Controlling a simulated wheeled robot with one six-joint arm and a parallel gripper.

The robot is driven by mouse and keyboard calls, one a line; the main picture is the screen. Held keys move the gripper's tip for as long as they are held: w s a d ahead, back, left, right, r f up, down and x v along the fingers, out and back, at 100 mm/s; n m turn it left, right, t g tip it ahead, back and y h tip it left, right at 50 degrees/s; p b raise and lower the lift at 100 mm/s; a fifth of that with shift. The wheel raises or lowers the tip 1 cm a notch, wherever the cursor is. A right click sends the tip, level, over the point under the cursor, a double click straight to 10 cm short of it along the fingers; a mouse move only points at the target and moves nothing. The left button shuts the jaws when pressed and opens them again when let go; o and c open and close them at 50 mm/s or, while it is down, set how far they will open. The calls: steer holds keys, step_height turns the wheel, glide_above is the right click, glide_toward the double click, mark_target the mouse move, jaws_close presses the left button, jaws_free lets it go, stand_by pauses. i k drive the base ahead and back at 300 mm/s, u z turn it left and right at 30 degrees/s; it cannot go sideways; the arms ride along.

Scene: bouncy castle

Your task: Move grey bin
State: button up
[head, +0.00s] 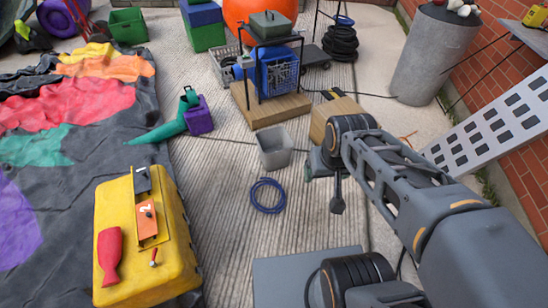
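The grey bin (274,158) stands upright on the concrete in the middle of the head view. It is a small, open-topped, light grey tub and looks empty.
A blue hose ring (267,195) lies in front of the bin. A yellow case (163,255) stands front left beside the deflated castle (75,115). A wooden pallet (268,108) with a blue crate is behind, a cardboard box (338,112) behind my gripper.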

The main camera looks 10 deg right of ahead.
mark_target(271, 140)
steer(key=u, duration=0.8)
steer(key=i, duration=1.35)
steer(key=z, duration=0.65)
steer(key=i, duration=0.4)
steer(key=z, duration=0.35)
